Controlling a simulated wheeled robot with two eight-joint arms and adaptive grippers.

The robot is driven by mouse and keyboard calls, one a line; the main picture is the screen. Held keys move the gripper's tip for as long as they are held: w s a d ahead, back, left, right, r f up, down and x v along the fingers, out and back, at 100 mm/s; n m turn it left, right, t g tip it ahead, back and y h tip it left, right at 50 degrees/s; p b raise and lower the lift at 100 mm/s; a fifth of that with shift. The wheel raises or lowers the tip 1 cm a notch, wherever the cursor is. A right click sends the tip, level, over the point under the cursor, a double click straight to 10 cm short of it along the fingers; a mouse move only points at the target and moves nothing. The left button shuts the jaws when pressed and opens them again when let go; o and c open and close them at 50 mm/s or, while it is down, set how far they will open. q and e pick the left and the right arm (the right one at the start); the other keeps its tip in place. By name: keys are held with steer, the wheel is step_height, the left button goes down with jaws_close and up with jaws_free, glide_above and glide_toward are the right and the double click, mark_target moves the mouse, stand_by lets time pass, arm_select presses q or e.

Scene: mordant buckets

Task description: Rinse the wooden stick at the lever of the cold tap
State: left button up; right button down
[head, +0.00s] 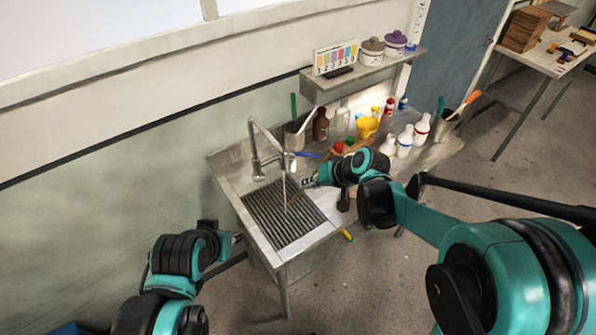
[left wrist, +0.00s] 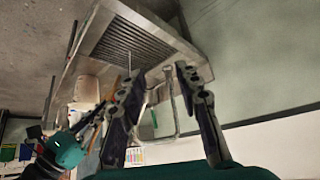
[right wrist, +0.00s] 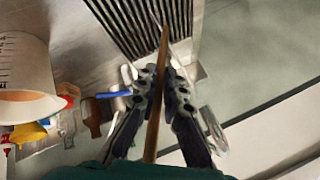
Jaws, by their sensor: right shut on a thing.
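The wooden stick (right wrist: 157,95) is a thin brown rod. My right gripper (right wrist: 155,76) is shut on it, and the stick's far end points over the ribbed drainer in the right wrist view. In the head view my right gripper (head: 309,182) is over the sink's right side, close to the tap (head: 255,150). A thin pale vertical line, like running water, hangs below the spout (head: 284,185). I cannot tell whether the stick touches it. A blue bar (head: 306,154) shows behind the spout; I cannot tell whether it is the lever. My left gripper (left wrist: 160,84) is open and empty.
The metal sink unit (head: 238,205) has a dark ribbed drainer (head: 284,225). A shelf (head: 345,82) hangs above. Floor in front is mostly clear.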

arm_select(q)
steer(key=shift+w+d+r, duration=0.1)
steer(key=c, duration=0.5)
steer(key=w+d+r+h, duration=0.1)
steer(key=w+d+r, duration=0.1)
steer(key=w+d, duration=0.1)
steer(key=w+d+r+h, duration=0.1)
steer(key=w+d+r, duration=0.2)
steer(key=shift+w+d+r+m, duration=0.25)
steer(key=shift+w+r+m, duration=0.1)
steer(key=shift+m, duration=0.05)
jaws_close()
steer(key=w+d+r+g, duration=0.2)
steer(key=w+d, duration=0.3)
steer(key=w, duration=0.5)
steer(key=g+y, duration=0.2)
glide_toward(313, 155)
steer(key=s+r, duration=0.3)
steer(key=s, duration=0.4)
steer(key=shift+w+a+f, duration=0.1)
steer(key=shift+w+f, duration=1.15)
steer(key=shift+f, duration=0.5)
steer(key=shift+w+f, duration=1.25)
steer(key=shift+f, duration=0.5)
steer(key=shift+w+a+f, duration=0.1)
steer(key=shift+w+f, duration=1.15)
steer(key=shift+f, duration=0.5)
